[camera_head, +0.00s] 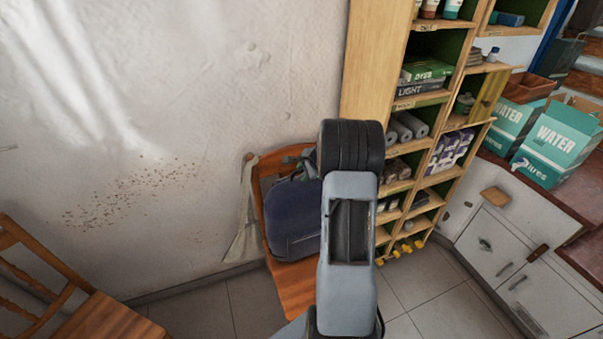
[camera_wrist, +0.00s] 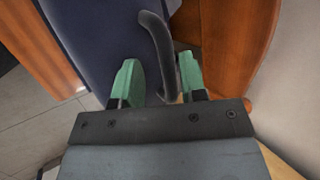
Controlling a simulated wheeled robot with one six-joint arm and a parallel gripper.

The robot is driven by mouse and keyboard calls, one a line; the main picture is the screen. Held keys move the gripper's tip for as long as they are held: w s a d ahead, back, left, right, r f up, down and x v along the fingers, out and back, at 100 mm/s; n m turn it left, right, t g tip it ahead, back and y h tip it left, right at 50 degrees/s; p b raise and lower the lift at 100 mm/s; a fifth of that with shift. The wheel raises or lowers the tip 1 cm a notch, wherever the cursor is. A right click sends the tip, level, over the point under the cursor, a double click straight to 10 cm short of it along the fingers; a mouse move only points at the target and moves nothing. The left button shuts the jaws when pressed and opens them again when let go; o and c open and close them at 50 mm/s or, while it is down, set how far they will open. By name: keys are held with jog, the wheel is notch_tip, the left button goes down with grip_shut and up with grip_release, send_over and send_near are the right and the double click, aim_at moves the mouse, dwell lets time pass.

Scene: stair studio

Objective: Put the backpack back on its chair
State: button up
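The dark blue backpack (camera_head: 292,215) sits upright on the seat of a wooden chair (camera_head: 298,288) against the wall, its right side hidden behind my arm. In the wrist view the backpack (camera_wrist: 92,38) fills the upper left, and the chair's orange-brown wood (camera_wrist: 240,40) shows at the right. My gripper (camera_wrist: 160,76) has green fingertips set apart. The backpack's dark handle loop (camera_wrist: 158,45) hangs between them, closer to the right finger, with a gap to the left one. My gripper is hidden in the head view.
A second wooden chair (camera_head: 100,318) stands at the lower left. A shelf unit (camera_head: 375,75) with books and rolls stands right of the backpack's chair. White drawers (camera_head: 505,260) and teal water boxes (camera_head: 558,150) are further right. Tiled floor (camera_head: 200,310) between the chairs is clear.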

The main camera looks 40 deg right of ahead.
jog(key=a+v, duration=0.1)
jog(key=v, duration=1.1)
jog(key=s+a+r+n+g, duration=0.1)
jog(key=s+a+r+n, duration=0.1)
jog(key=a+n, duration=0.5)
jog(key=s+a+r+n+g, duration=0.1)
jog(key=s+a+r+n, duration=0.15)
jog(key=a, duration=0.75)
jog(key=s+a+f+n+h, duration=0.1)
jog(key=s+a+n, duration=0.9)
jog(key=s+a, duration=0.1)
jog(key=shift+s+f+n+g, duration=0.3)
jog(key=shift+s+n+g, duration=0.1)
jog(key=shift+s, duration=0.2)
jog(key=shift+r, duration=0.1)
jog(key=shift+r+p, duration=0.45)
jog(key=shift+p, duration=0.05)
